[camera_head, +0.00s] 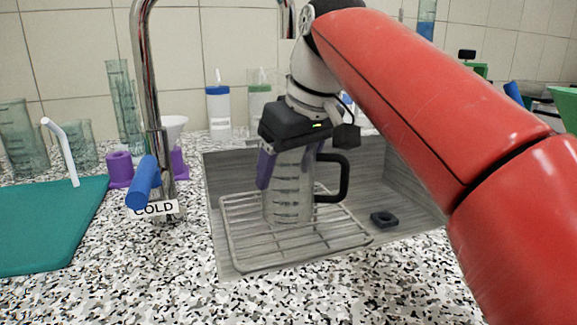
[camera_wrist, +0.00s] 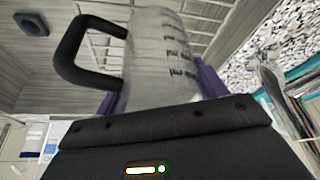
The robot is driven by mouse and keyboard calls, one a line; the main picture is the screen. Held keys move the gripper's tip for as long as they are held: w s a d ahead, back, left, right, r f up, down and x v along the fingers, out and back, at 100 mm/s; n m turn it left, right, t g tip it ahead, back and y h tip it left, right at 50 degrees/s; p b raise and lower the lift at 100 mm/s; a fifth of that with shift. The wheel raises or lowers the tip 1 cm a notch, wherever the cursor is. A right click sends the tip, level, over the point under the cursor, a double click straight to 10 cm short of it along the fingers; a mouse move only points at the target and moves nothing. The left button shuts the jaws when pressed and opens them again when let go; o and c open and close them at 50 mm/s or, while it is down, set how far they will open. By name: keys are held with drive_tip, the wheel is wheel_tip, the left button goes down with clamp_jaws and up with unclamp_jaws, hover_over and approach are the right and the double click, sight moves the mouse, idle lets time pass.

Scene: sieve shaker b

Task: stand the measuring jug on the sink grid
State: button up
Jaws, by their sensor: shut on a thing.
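The measuring jug (camera_head: 287,193) is clear with dark graduation marks and a black handle on its right side. In the head view it is upright over the sink grid (camera_head: 240,251), a wire rack in the sink. Its base appears at the grid, but I cannot tell whether it touches. My gripper (camera_head: 289,165) points down with its purple fingers on either side of the jug's upper part, shut on it. The wrist view shows the jug (camera_wrist: 160,50) between the fingers, with the grid (camera_wrist: 205,25) behind it. The jug's rim is hidden by the gripper.
A small dark square block (camera_head: 384,218) lies on the sink floor right of the grid. The tap (camera_head: 150,90) with its blue COLD handle (camera_head: 143,185) stands left of the sink. Glassware and a teal mat (camera_head: 50,230) are at the left; bottles (camera_head: 218,112) stand behind.

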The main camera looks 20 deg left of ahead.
drive_tip(key=o, duration=1)
drive_tip(key=shift+f, duration=0.1)
drive_tip(key=shift+r, duration=0.35)
drive_tip(key=p+v, duration=0.2)
drive_tip(key=v, duration=0.5)
drive_tip(key=shift+p, duration=0.3)
drive_tip(key=shift+s, duration=0.15)
